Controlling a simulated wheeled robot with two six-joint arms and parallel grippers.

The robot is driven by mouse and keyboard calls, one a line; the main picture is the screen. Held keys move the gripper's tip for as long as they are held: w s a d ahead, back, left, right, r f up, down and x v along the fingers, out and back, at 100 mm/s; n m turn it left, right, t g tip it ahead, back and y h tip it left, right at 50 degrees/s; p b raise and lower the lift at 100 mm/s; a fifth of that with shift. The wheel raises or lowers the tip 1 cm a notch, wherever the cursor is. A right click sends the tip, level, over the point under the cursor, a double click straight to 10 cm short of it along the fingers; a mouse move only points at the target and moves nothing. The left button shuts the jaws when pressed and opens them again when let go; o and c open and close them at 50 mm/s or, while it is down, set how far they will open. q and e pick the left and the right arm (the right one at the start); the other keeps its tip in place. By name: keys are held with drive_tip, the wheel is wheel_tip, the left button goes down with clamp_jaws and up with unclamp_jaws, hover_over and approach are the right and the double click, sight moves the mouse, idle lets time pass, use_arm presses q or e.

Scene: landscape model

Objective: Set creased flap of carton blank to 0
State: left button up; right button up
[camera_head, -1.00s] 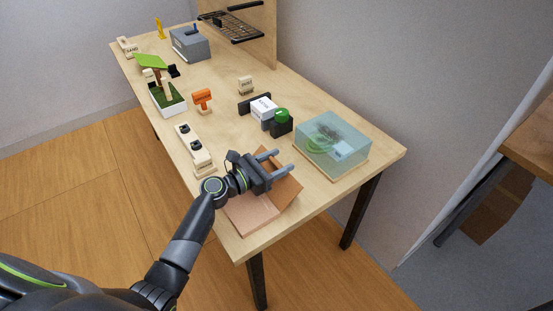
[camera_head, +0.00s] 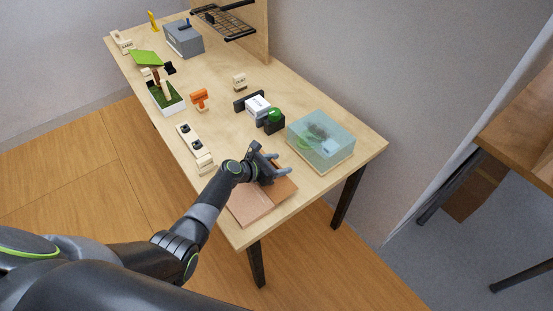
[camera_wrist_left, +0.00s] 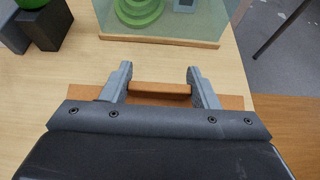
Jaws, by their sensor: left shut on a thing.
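The carton blank (camera_head: 252,204) is a brown sheet near the front corner of the table. Its creased flap (camera_head: 283,190) is a darker brown panel on the right side, lying low and nearly flat, partly hidden by my gripper. My left gripper (camera_head: 278,163) is over the flap. In the left wrist view, the fingers of my left gripper (camera_wrist_left: 159,78) are shut on an orange-brown bar (camera_wrist_left: 160,89) that spans between them, at the flap. More brown flap (camera_wrist_left: 231,102) shows beside the right finger. I cannot tell the flap's exact angle. My right gripper is not in view.
A clear teal box (camera_head: 320,142) on a wooden base stands just beyond the gripper. A wooden strip with black knobs (camera_head: 190,138) lies at left. The table's front edge is close to the carton.

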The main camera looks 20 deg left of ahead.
use_arm(q)
drive_tip(key=shift+w+d+f+b, duration=0.15)
drive_tip(key=shift+f+b, duration=0.2)
drive_tip(key=shift+f, duration=0.55)
drive_tip(key=o, duration=1.1)
drive_tip(key=shift+o, duration=1.4)
drive_tip(key=shift+w, duration=0.1)
drive_tip(key=shift+r, duration=0.1)
drive_tip(key=shift+s+r, duration=0.15)
drive_tip(key=shift+s, duration=0.1)
drive_tip(key=p+v, duration=0.2)
drive_tip(key=v, duration=1.4)
drive_tip(key=shift+s+a+r, duration=0.15)
drive_tip(key=shift+s+a, duration=0.1)
drive_tip(key=shift+a, duration=0.05)
